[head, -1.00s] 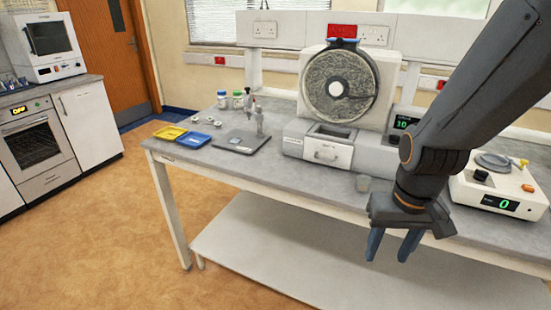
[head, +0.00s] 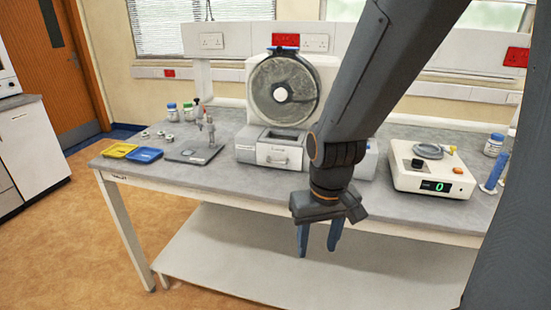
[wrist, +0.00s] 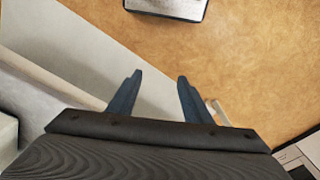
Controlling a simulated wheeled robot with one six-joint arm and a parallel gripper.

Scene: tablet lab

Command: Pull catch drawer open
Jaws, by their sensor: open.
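The catch drawer (head: 279,156) is a pale box front with a small handle, low on the front of the grey machine with the round drum (head: 284,90). It looks shut, set in the machine's base on the bench. My gripper (head: 318,250) hangs below and in front of the bench edge, to the right of the drawer, and touches nothing. Its two blue fingers are apart and empty. They also show in the wrist view (wrist: 158,92), pointing over the lower shelf and floor. The drawer is not clearly seen in the wrist view.
The bench (head: 235,190) bears a yellow tray (head: 119,150), a blue tray (head: 145,155), a stand on a dark base (head: 197,152) and a white device reading 0 (head: 433,175). A white lower shelf (head: 260,250) lies under the bench. Floor in front is clear.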

